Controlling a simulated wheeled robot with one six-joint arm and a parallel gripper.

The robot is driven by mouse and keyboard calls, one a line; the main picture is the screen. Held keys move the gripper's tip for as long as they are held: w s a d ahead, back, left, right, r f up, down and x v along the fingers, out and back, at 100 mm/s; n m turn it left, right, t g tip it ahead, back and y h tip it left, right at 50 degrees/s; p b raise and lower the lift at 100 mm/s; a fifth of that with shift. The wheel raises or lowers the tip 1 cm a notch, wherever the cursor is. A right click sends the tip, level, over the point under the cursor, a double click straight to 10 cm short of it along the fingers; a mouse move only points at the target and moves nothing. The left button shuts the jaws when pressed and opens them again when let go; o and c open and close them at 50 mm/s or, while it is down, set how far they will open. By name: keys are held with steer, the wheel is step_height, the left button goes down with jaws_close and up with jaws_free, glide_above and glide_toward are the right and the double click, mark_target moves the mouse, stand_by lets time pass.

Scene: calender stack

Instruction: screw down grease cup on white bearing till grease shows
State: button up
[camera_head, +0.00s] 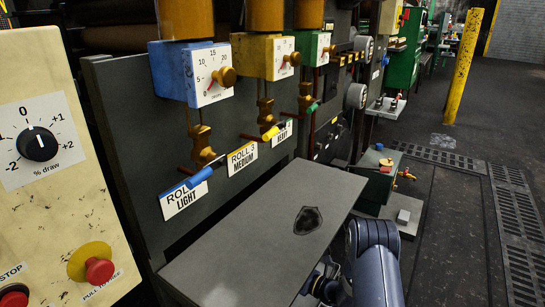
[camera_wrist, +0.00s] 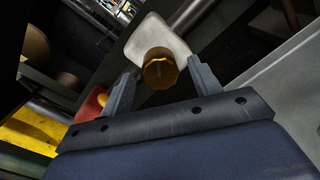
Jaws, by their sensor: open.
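The white bearing (camera_wrist: 150,38) shows in the wrist view, a pale block at the top middle. The brass grease cup (camera_wrist: 160,72) sits on its near end, seen nearly end-on with a slot-like mark on its face. My gripper (camera_wrist: 163,66) is open, with one finger on each side of the cup in the picture. I see gaps between the cup and both fingers; the depth between fingertips and cup is hard to judge. No grease is clearly visible at the bearing. In the head view I cannot make out the bearing or its cup.
In the wrist view, a red rounded part (camera_wrist: 92,103) lies close by the left finger, and a grey surface (camera_wrist: 285,85) fills the right.

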steer(key=x, duration=0.2)
steer(key=shift+w+a+b, duration=0.2)
steer(key=shift+a+b, duration=0.1)
steer(key=shift+n, duration=0.3)
